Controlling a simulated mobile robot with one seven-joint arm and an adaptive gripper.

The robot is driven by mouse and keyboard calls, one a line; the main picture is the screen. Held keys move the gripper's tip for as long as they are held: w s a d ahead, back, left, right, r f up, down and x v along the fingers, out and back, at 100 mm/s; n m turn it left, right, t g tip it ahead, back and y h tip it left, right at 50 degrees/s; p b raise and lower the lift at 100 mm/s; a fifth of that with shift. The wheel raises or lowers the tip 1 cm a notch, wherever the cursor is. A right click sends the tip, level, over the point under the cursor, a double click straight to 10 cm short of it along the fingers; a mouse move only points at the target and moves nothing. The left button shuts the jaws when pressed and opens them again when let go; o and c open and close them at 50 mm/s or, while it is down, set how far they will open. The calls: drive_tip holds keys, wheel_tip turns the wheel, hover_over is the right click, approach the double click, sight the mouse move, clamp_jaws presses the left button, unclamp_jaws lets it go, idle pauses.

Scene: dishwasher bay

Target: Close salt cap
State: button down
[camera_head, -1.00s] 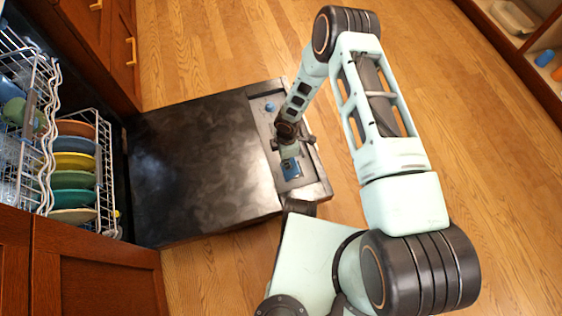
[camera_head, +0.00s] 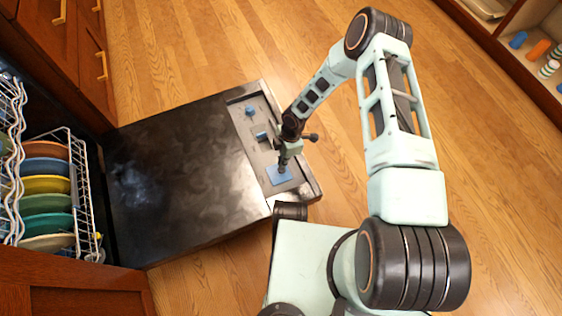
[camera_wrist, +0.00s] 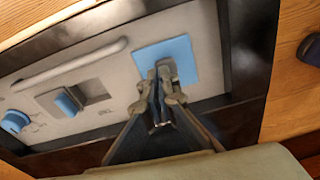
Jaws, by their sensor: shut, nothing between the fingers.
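A square blue cap (camera_head: 279,176), which I take for the salt cap, lies flat on the grey panel of the lowered dishwasher door. It also shows in the wrist view (camera_wrist: 183,50). My gripper (camera_head: 283,168) points down at the cap, shut and empty. In the wrist view, my fingertips (camera_wrist: 159,72) are together over the cap's lower left part and hide some of it. They look very near or touching its surface; I cannot tell which.
A blue latch (camera_wrist: 66,103) and a round blue knob (camera_wrist: 15,121) are on the same grey panel (camera_wrist: 110,100). The dark dishwasher door (camera_head: 185,170) lies open. A rack with several plates (camera_head: 45,185) stands at left. The wooden floor beyond the door is clear.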

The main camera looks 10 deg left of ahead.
sight(286, 168)
drive_tip(key=shift+w+d+f, duration=0.2)
drive_tip(key=shift+d+f, duration=0.15)
drive_tip(key=shift+f, duration=0.15)
drive_tip(key=shift+w+d+f, duration=0.2)
drive_tip(key=shift+d+f, duration=0.15)
drive_tip(key=shift+f, duration=0.1)
drive_tip(key=shift+w+d+f+b, duration=0.15)
drive_tip(key=shift+d+f+b, duration=0.05)
drive_tip(key=shift+f+b, duration=0.1)
drive_tip(key=shift+r, duration=0.1)
wheel_tip(286, 168, up, 12)
drive_tip(key=d, duration=0.1)
drive_tip(key=shift+w+r, duration=0.2)
drive_tip(key=shift+w, duration=0.15)
